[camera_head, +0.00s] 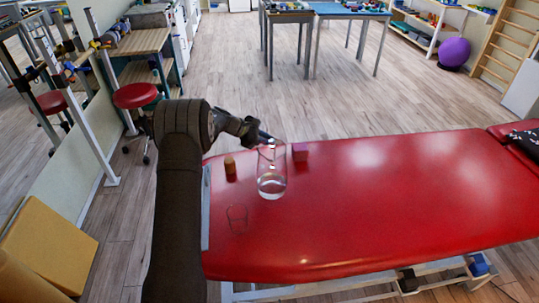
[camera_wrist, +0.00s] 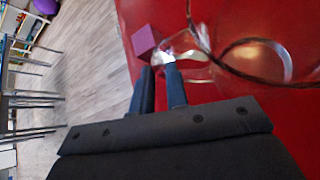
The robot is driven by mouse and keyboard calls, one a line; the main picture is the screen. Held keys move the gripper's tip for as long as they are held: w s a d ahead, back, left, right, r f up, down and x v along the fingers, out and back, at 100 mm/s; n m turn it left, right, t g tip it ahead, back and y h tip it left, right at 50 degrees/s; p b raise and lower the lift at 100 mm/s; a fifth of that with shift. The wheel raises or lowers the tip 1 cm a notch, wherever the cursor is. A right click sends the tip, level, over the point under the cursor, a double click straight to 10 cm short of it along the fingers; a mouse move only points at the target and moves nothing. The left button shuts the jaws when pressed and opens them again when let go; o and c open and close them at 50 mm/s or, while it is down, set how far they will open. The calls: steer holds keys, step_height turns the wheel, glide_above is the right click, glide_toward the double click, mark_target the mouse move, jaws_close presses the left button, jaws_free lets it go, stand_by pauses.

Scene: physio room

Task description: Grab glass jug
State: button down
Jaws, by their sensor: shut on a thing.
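The clear glass jug (camera_head: 271,184) is upright at the left part of the red treatment table, its lower part bright with reflections. My gripper (camera_head: 266,138) reaches it from the upper left and is shut on its upper part. In the wrist view the two dark fingertips (camera_wrist: 161,70) meet clear glass at the near edge of the jug (camera_wrist: 240,78), whose round outlines spread to the right. I cannot tell whether they hold its rim or a handle, nor whether its base touches the table.
A purple-pink cube (camera_head: 300,152) is close right of the jug; it also shows in the wrist view (camera_wrist: 145,41). The table's middle is clear.

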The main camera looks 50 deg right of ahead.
steer(key=shift+r, duration=0.2)
steer(key=s+r, duration=1)
steer(key=s, duration=0.1)
steer(key=shift+s+a+r, duration=0.2)
steer(key=shift+s+r, duration=0.05)
steer(key=shift+r, duration=0.1)
stand_by(0.5)
steer(key=shift+s, duration=0.1)
stand_by(1.2)
